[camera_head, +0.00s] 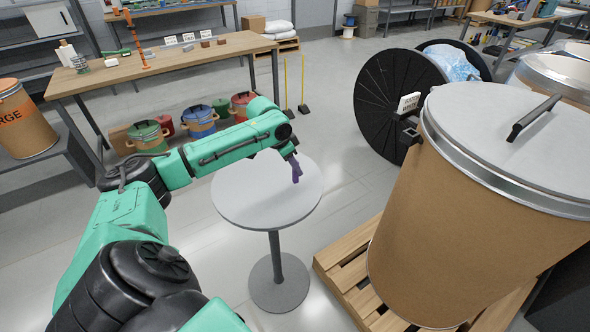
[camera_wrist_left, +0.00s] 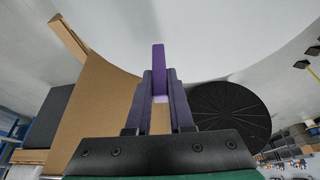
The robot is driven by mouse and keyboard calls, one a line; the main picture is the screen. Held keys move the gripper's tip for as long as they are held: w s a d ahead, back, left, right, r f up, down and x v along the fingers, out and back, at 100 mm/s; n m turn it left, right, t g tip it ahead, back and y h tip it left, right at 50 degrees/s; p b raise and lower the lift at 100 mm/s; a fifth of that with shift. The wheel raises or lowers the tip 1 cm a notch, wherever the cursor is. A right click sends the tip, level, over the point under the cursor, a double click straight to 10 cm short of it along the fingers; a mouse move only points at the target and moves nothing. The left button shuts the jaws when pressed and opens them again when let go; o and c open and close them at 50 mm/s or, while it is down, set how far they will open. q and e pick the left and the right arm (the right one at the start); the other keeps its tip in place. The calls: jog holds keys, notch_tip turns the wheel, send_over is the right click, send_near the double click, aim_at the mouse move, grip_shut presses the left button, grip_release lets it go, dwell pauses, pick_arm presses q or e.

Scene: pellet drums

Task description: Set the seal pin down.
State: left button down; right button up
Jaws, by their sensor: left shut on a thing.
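The seal pin is a small purple piece; it shows in the head view (camera_head: 296,173) above the right part of the round grey table (camera_head: 250,195). My left gripper (camera_head: 291,157) comes in from the left over this table and is shut on the pin. In the left wrist view, the purple pin (camera_wrist_left: 158,57) sticks out between the two dark fingers of the gripper (camera_wrist_left: 160,85). The pale tabletop (camera_wrist_left: 215,35) shows beyond it. I cannot tell whether the pin touches the top. My right gripper is not in view.
A large brown drum (camera_head: 450,230) with a grey lid and black handle stands on a wooden pallet (camera_head: 340,285) right of the table. A black reel (camera_head: 385,105) stands behind. A wooden workbench (camera_head: 165,68) is at the back left. The tabletop looks bare.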

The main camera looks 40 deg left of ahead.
pick_arm(q)
jog(key=shift+f, duration=0.9)
jog(key=c, duration=0.8)
grip_release()
jog(key=v, duration=1.2)
jog(key=shift+b, duration=0.4)
